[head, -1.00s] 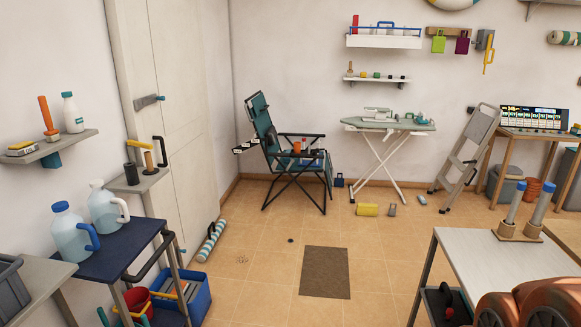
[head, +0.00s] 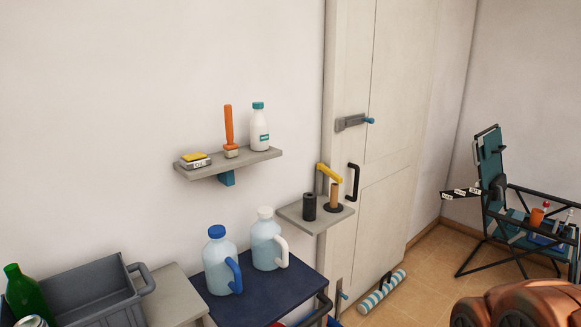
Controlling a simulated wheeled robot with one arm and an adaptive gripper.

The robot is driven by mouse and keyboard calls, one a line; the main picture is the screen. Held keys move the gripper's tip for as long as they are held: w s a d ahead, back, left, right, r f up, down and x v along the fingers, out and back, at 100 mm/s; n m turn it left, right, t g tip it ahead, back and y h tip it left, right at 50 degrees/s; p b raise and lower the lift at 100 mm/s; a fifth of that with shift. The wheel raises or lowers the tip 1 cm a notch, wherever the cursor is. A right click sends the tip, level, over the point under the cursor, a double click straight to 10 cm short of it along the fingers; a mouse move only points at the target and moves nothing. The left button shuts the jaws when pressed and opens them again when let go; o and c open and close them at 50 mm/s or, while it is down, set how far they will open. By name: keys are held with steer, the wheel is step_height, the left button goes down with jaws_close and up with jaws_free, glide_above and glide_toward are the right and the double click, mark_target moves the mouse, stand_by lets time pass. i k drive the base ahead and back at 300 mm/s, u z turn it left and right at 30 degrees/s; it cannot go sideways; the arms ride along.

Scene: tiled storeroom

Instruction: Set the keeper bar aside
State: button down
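A small grey shelf (head: 312,218) sits low on the wall by the door. On it stand a dark cylinder (head: 309,207) and a light brown post (head: 334,194) on a dark round base. A short yellow bar (head: 329,173) slants across just above the post's top. It looks like the keeper bar, but I cannot be sure; how it is held is unclear. A grey bolt (head: 351,122) with a teal knob is on the tall pale door (head: 385,140). My gripper is not in view.
A wall shelf (head: 230,164) holds a white bottle, an orange-handled brush and small boxes. Below, two jugs (head: 221,262) stand on a dark blue table (head: 255,299), beside a grey crate (head: 85,290). A striped roll (head: 381,292) and a folding chair (head: 490,175) are right.

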mark_target(321, 166)
steer(key=u, duration=0.2)
steer(key=i, duration=1.1)
steer(key=u, duration=0.15)
